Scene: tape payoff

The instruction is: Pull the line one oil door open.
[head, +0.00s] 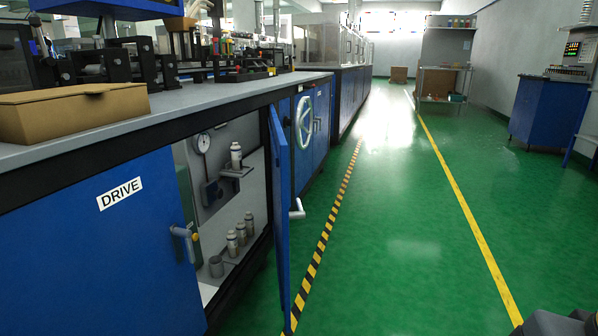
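A blue cabinet door (280,220) on the left machine line stands swung out from its opening, hinged at its right side and seen nearly edge-on. Its pale handle (297,209) sticks out on the far side. Any label on this door is hidden, so I cannot read whether it is the oil door. The open compartment shows a round gauge (202,144), a small bottle on a bracket (236,155) and several bottles at the bottom (240,233). My gripper is not recognisable in the view.
The blue DRIVE door (100,250) is shut, with a grey handle (184,236). A cardboard box (75,113) lies on the bench top. A handwheel (304,122) projects beyond the open door. The green floor (400,240) to the right is clear.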

